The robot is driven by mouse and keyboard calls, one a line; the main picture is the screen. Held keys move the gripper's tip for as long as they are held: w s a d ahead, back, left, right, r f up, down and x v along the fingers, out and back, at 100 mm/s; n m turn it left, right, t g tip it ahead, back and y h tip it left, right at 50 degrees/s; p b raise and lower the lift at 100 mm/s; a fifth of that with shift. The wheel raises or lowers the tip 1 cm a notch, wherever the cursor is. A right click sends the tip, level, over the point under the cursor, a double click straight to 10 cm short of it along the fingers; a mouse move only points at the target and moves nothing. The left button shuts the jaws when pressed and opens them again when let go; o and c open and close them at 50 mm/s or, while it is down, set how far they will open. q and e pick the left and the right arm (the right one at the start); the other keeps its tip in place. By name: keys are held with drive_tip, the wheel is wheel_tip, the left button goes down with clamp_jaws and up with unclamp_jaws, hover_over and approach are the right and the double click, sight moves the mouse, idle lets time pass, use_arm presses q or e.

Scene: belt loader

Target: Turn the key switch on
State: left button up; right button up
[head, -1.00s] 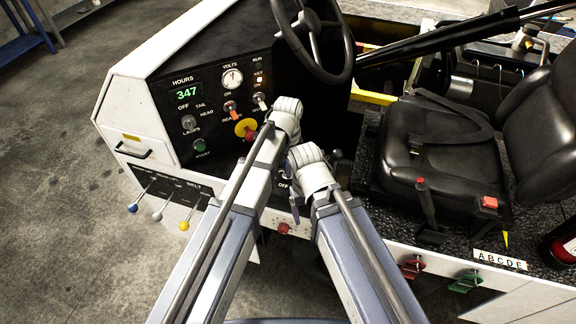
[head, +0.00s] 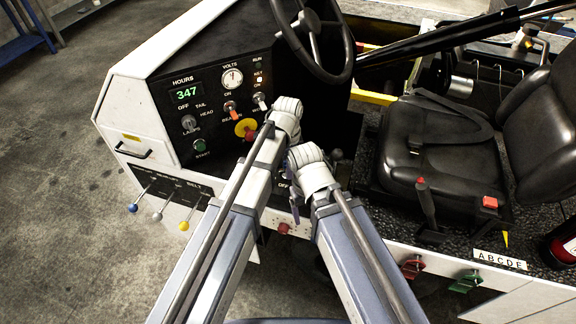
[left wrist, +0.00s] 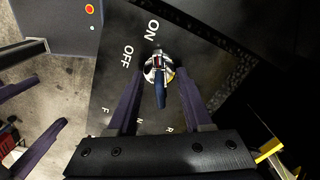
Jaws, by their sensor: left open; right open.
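The key switch (left wrist: 158,70) is in the left wrist view, on a dark panel with ON and OFF labels. Its dark blue key grip points toward the bottom of that view, away from the ON label. My left gripper (left wrist: 161,77) is open, with one purple finger on each side of the key; I cannot tell whether they touch it. In the head view my left gripper (head: 287,115) hides the switch; only part of an OFF label shows. My right gripper (head: 308,170) is just below and right of it, and its open purple fingers also show in the left wrist view (left wrist: 32,98).
The instrument panel (head: 215,150) holds a yellow-and-red stop button (head: 246,129) close to my left gripper. Lever handles (head: 184,225) stick out at the lower left. The steering wheel (head: 312,35) is above, the black seat (head: 440,150) to the right.

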use_arm(q)
drive_tip(key=shift+r, duration=0.1)
wheel_tip(320, 180, up, 8)
drive_tip(key=p, duration=0.8)
drive_tip(key=shift+f, duration=0.2)
drive_tip(key=s+a+n, duration=0.6)
drive_tip(key=a+n, duration=0.2)
drive_tip(key=a, duration=0.1)
drive_tip(key=s+a+n, duration=0.5)
drive_tip(key=a+n, duration=0.3)
drive_tip(key=s+d+m+y+b, duration=0.1)
drive_tip(key=s+d+m, duration=0.3)
drive_tip(key=d, duration=0.7)
drive_tip(key=shift+s+f, duration=0.4)
drive_tip(key=shift+s, duration=0.5)
